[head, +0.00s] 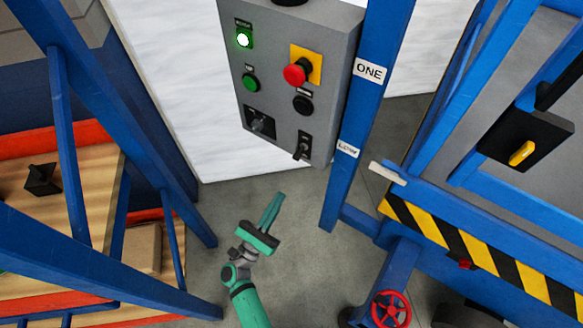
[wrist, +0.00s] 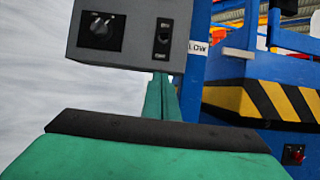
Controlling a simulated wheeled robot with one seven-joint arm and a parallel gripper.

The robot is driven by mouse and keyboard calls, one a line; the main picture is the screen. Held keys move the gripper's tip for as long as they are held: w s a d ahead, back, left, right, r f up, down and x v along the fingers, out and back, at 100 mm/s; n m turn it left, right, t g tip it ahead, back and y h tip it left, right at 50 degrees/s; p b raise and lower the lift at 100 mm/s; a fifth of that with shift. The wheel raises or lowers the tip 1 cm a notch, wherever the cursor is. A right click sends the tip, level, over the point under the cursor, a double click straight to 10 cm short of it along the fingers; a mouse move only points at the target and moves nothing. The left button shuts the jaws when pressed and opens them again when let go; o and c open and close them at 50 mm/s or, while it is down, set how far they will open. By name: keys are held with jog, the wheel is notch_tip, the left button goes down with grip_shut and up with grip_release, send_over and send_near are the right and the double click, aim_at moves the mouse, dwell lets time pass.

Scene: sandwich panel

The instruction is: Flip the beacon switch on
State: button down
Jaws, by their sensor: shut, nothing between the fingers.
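A grey control panel (head: 270,90) hangs beside a blue post. At its lower right is a small black toggle switch (head: 302,146) on a dark plate, which also shows in the wrist view (wrist: 163,42); its labels are too small to read, so I cannot confirm it is the beacon switch. A rotary knob (head: 260,121) sits to its left, also in the wrist view (wrist: 102,28). My green gripper (head: 275,200) is shut and empty, below the panel in the head view. In the wrist view its fingertips (wrist: 162,82) show just under the toggle, apparently apart from it.
The panel also carries a lit green lamp (head: 244,39), a green button (head: 250,82), a red emergency stop (head: 298,72) and a black button (head: 302,104). A blue post (head: 352,120) stands right of it. A striped yellow-black beam (head: 480,250) lies further right.

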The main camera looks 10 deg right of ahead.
aim_at(299, 153)
jog(key=w+d+r, duration=0.5)
jog(key=r, duration=0.3)
jog(key=shift+w+d+r, duration=0.2)
jog(key=shift+w+d, duration=0.1)
jog(key=shift+d, duration=0.1)
jog(key=shift+r, duration=0.1)
